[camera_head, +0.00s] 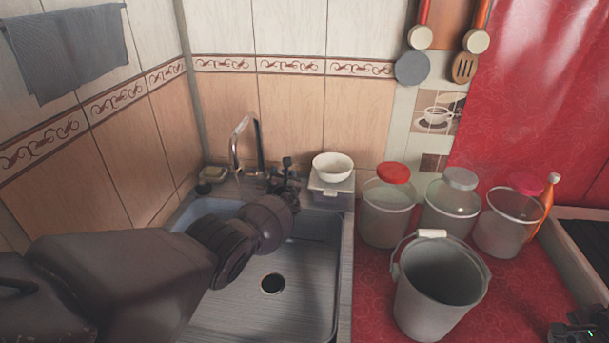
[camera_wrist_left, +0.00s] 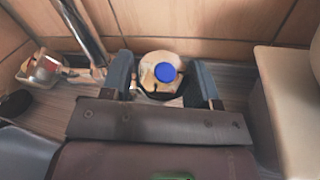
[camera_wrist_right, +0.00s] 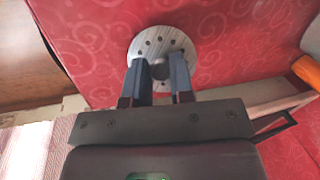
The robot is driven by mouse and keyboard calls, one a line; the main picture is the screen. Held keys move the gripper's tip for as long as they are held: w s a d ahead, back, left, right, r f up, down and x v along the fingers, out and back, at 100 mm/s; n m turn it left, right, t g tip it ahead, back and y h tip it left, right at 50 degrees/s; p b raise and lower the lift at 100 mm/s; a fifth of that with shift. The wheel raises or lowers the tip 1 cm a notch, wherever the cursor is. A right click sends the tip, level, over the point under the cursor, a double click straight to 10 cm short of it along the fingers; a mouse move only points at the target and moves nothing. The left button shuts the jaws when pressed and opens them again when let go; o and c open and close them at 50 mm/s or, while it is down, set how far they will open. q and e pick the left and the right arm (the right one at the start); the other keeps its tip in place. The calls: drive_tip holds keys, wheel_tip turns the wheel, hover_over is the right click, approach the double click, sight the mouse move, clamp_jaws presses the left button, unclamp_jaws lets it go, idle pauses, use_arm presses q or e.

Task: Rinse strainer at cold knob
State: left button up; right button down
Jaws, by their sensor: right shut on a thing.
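My left arm reaches over the sink (camera_head: 225,308) to the tap (camera_head: 247,145). My left gripper (camera_head: 285,172) is at the tap's base. In the left wrist view its fingers are open, one on each side of the blue-capped cold knob (camera_wrist_left: 165,72); contact cannot be told. My right gripper (camera_wrist_right: 160,75) is shut on the middle of the strainer (camera_wrist_right: 147,45), a round metal disc with small holes, above red oilcloth. Part of my right gripper shows at the lower right of the head view (camera_head: 575,330); the strainer is not visible there.
A grey bucket (camera_head: 435,305) stands on the red counter right of the sink. Several lidded jars (camera_head: 388,212) stand behind it. A white bowl (camera_head: 332,166) sits on a box behind the sink. A soap dish (camera_head: 212,174) is at the back left corner.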

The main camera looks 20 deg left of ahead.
use_arm(q)
drive_tip(key=c, duration=0.5)
drive_tip(key=shift+a+r+m+h+p, duration=0.1)
drive_tip(key=shift+m+h+p, duration=0.4)
drive_tip(key=shift+m+h, duration=0.55)
use_arm(e)
drive_tip(key=shift+r, duration=0.7)
use_arm(q)
drive_tip(key=shift+m+h, duration=0.95)
drive_tip(key=shift+h, duration=0.2)
use_arm(e)
drive_tip(key=shift+w+r, duration=0.1)
drive_tip(key=shift+r, duration=0.1)
use_arm(q)
drive_tip(key=o, duration=0.9)
